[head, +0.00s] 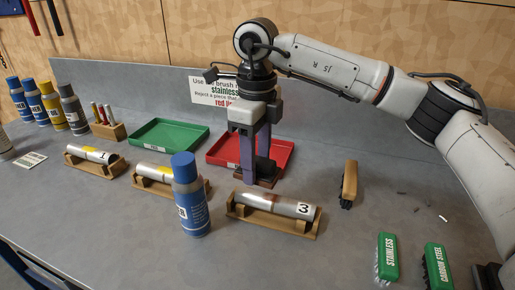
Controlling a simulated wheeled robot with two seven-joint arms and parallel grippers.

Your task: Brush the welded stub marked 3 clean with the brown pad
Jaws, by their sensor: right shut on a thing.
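The stub marked 3 (270,203) is a silver tube lying in a wooden cradle (268,221) in the front middle of the bench. My right gripper (257,172) points down just behind it, at the front of the red tray. Its fingers are shut on a small pad with a black upper part and a brown base (259,182). The pad is behind the stub and looks apart from it; its exact height is hard to tell. My left gripper is not in view.
A blue spray can (191,205) stands left of the stub. A wooden-backed brush (349,182) and green brushes marked STAINLESS (388,256) and CARBON STEEL (438,266) lie right. Stubs 1 (92,153) and 2 (152,172), red tray (222,151) and green tray (170,134) are left and behind.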

